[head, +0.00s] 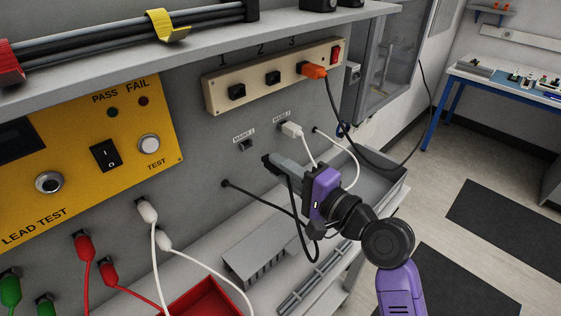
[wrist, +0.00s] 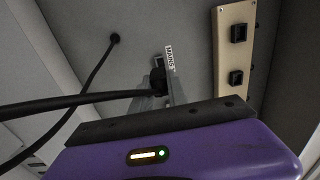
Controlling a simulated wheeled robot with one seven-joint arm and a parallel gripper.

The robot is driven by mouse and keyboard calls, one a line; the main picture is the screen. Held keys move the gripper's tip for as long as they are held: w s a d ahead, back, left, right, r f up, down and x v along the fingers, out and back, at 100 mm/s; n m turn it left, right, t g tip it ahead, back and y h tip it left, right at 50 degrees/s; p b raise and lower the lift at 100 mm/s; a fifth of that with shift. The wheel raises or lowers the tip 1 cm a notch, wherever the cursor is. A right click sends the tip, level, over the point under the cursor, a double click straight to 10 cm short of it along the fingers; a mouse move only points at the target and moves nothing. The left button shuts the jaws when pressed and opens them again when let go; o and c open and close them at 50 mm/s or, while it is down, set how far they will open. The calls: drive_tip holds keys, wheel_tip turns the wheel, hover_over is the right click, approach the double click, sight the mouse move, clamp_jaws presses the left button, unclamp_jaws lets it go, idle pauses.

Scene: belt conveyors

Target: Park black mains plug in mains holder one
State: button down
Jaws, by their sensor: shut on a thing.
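The black mains plug (head: 268,163) is at the tips of my gripper (head: 278,166), which is shut on it. In the wrist view the plug (wrist: 157,80) sits between the grey fingers (wrist: 162,88), with its black cable running off to the left. Mains holder one (head: 247,146) is a small dark socket on the grey wall under the MAINS 1 label, and it looks empty in the head view. The plug is below and right of the holder there, apart from it. In the wrist view the holder (wrist: 159,60) is partly hidden behind the plug beside its label.
A white plug (head: 291,130) sits in the MAINS 2 holder. Above is a beige socket strip (head: 275,75) with an orange plug (head: 314,70) in socket 3. The black cable loops below my gripper to a wall hole (head: 225,184). A grey vented box (head: 262,250) stands below.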

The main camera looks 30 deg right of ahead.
sight(265, 157)
drive_tip(key=shift+x, duration=2.5)
drive_tip(key=shift+w+a+r+p, duration=0.15)
drive_tip(key=shift+w+p, duration=0.05)
drive_tip(key=shift+p, duration=0.15)
drive_tip(key=shift+w+a, duration=0.15)
drive_tip(key=shift+w, duration=0.4)
idle(0.9)
drive_tip(key=c, duration=1.2)
unclamp_jaws()
